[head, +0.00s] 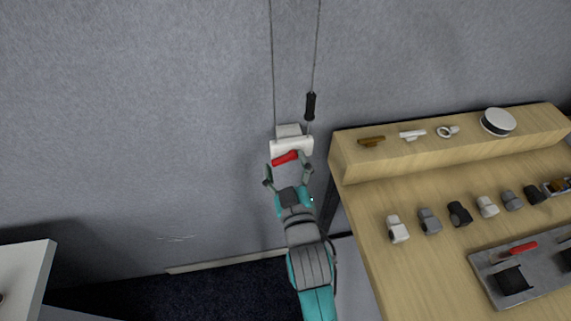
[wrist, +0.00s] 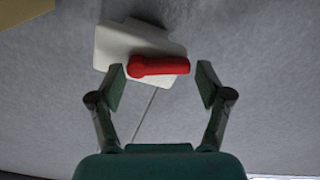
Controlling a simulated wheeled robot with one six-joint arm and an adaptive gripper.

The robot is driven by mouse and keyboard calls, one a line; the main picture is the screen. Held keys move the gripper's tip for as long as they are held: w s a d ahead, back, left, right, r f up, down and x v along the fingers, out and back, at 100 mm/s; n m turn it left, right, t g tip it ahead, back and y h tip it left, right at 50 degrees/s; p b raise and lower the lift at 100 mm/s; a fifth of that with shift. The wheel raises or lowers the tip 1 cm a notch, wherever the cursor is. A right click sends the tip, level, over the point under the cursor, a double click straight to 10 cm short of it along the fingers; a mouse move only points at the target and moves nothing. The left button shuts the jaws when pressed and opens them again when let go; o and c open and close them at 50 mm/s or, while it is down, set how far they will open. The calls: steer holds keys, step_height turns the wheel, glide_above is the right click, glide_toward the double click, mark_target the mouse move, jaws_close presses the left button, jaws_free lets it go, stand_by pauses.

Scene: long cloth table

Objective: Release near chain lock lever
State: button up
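The chain lock lever is red (head: 285,158) and lies across the front of a white lock housing (head: 291,147) on the grey wall. Two cords run up from the housing. My gripper (head: 287,170) is open just below the lever, with a finger on either side of it. In the wrist view the lever (wrist: 158,66) lies crosswise between the spread fingertips (wrist: 162,85). Its left end is close to the left fingertip; I cannot tell if they touch. A clear gap shows at the right fingertip. Nothing is held.
A black cord grip (head: 310,106) hangs on the right cord above the housing. A wooden table (head: 372,240) with a raised shelf stands to the right, bearing several small fittings and a metal tray (head: 485,268). A white surface (head: 28,275) is at lower left. The wall left of the lock is clear.

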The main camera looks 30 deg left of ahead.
steer(key=c, duration=0.6)
steer(key=shift+r+m, duration=0.25)
steer(key=shift+m, duration=1.15)
steer(key=o, duration=1.1)
steer(key=shift+o, duration=0.2)
steer(key=v, duration=1.2)
